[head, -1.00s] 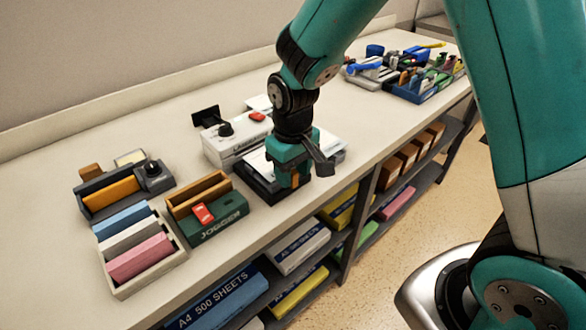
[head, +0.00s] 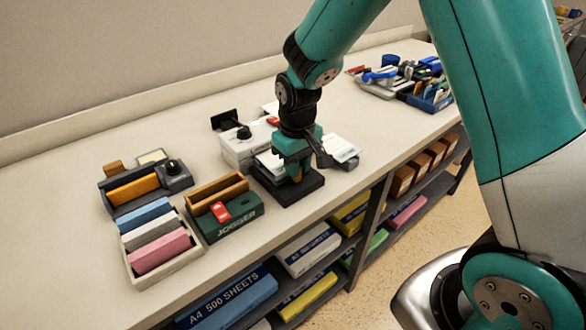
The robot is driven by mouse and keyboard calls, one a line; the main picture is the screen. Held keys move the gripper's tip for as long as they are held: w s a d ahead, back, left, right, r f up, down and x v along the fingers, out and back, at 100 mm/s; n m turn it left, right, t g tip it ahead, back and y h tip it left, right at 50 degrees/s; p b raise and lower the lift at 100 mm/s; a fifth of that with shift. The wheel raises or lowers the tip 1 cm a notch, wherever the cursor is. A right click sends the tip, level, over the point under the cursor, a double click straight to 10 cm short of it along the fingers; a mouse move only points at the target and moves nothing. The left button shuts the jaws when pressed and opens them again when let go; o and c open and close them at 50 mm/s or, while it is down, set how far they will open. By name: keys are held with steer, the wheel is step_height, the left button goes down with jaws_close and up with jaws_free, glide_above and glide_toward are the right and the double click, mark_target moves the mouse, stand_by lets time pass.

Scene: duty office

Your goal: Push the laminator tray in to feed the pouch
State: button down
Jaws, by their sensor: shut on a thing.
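The laminator (head: 243,150) is a white box with a black knob and a red button on top, on the counter left of my gripper. A flat black tray (head: 281,196) lies in front of it, with a white sheet (head: 268,165) partly visible above it. My gripper (head: 297,178) points down over the tray and is shut on it. The jaws hide the part they grip and the middle of the tray. I cannot tell how far the tray sits from the laminator's slot.
A green jogger box (head: 233,224) stands to the left near the counter edge. Beyond it are a tray of coloured blocks (head: 165,278) and a dark grey holder (head: 145,187). White sheets (head: 341,148) lie right of my gripper. A blue bin (head: 428,100) stands far right.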

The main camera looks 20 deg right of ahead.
steer(key=c, duration=1)
jaws_free()
steer(key=shift+c, duration=0.2)
step_height(320, 180, up, 18)
steer(key=shift+f+b, duration=0.25)
steer(key=shift+b, duration=0.15)
steer(key=s+a+n+y, duration=0.2)
steer(key=s+a, duration=0.2)
steer(key=s, duration=0.7)
steer(key=s+a+f+n+y, duration=0.1)
steer(key=s+a, duration=0.3)
steer(key=s, duration=0.7)
steer(key=shift+s+a+f+n+y, duration=0.15)
steer(key=shift+s+f+n+y, duration=0.2)
steer(key=shift+n+y, duration=0.3)
